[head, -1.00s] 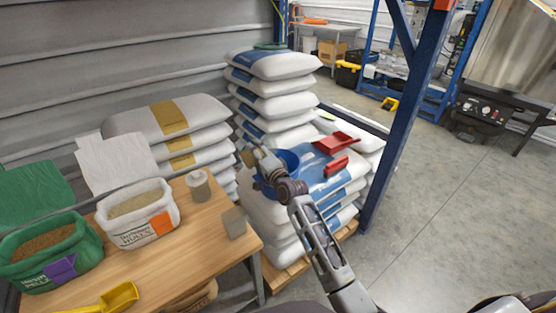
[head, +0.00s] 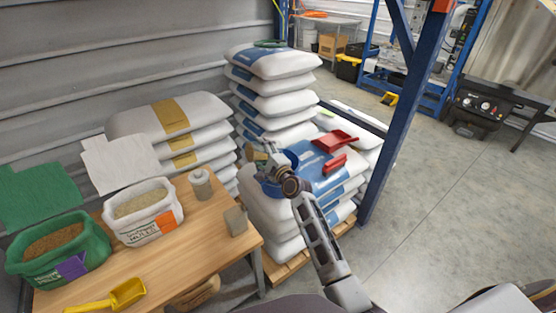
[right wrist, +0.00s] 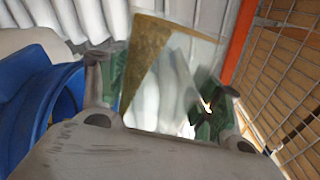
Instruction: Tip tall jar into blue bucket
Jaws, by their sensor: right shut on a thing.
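The blue bucket (head: 290,158) stands on the stacked white-and-blue bags, partly hidden behind my right gripper. My right gripper (head: 262,157) is over the bucket's left side, shut on a clear jar. In the right wrist view, the jar (right wrist: 168,75) sits between the green-padded fingers, with brown-gold material along one side. It looks tilted in the head view, but its mouth is hard to make out. In the right wrist view the bucket (right wrist: 38,112) is close by on the left. I cannot tell whether anything is pouring. My left gripper is not in view.
A red scoop (head: 335,142) lies on the bags right of the bucket. A blue post (head: 400,130) rises farther right. The wooden table (head: 185,255) holds open sacks, a yellow scoop (head: 108,298) and two grey containers. A taller bag stack (head: 275,95) stands behind.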

